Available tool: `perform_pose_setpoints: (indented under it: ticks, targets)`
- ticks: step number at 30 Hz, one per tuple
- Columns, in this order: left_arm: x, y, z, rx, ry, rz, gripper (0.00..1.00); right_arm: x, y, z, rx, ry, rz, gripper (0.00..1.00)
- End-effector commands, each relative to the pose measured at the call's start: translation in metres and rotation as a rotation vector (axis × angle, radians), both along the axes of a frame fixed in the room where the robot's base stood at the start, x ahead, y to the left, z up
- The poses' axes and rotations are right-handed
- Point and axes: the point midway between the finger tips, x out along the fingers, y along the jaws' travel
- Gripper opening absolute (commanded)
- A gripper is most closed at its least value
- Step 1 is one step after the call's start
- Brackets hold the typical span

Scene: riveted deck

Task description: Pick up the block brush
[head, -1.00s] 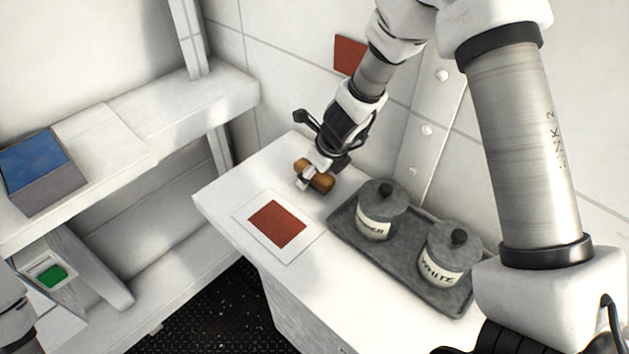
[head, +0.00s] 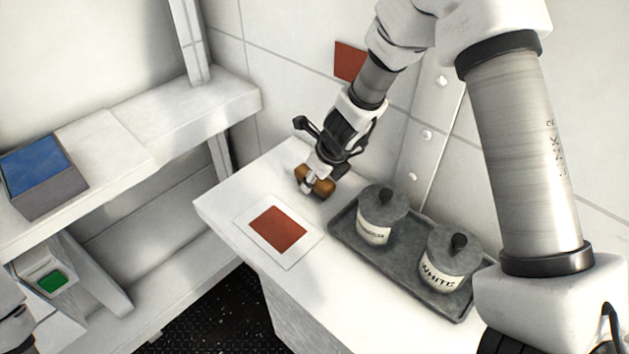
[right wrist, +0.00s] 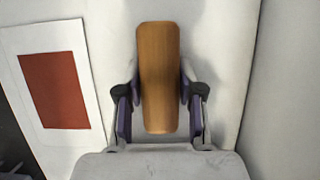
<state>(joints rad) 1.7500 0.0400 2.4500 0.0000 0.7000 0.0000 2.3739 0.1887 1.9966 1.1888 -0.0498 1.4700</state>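The block brush (head: 322,187) is a brown wooden block at the far end of the white counter, near the wall. In the right wrist view the brush (right wrist: 159,75) lies lengthwise between the two fingers. My right gripper (head: 312,177) is over the brush, its fingers on either side of it. In the right wrist view the right gripper (right wrist: 160,108) has its finger pads close along both sides of the wood. The brush's underside is hidden. My left gripper is not in view; only a bit of my left arm shows at the lower left edge.
A grey tray (head: 345,237) holds two lidded canisters, one (head: 381,215) nearer the brush and one labelled WHITE (head: 447,258). A white card with a red square (head: 277,228) lies on the counter (head: 222,206). A shelf (head: 185,112) with a blue-topped box (head: 40,172) stands left.

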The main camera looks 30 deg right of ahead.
Motion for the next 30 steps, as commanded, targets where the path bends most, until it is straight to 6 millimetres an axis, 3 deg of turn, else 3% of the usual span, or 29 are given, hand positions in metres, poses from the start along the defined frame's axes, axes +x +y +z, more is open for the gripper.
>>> perform_pose_setpoints:
  ticks: [14, 26, 27, 30]
  targets:
    - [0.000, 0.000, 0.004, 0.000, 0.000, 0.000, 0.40, 0.000, 0.000, 0.004, 0.000, 0.001, 0.000, 0.00]
    - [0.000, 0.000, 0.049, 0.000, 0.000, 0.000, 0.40, 0.000, 0.000, 0.049, 0.000, 0.000, 0.000, 0.00]
    - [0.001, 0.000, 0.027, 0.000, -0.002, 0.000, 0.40, -0.006, 0.004, 0.035, 0.000, -0.001, 0.002, 0.00]
    - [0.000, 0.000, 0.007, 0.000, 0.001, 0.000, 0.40, -0.021, 0.011, 0.034, 0.000, -0.001, 0.002, 0.00]
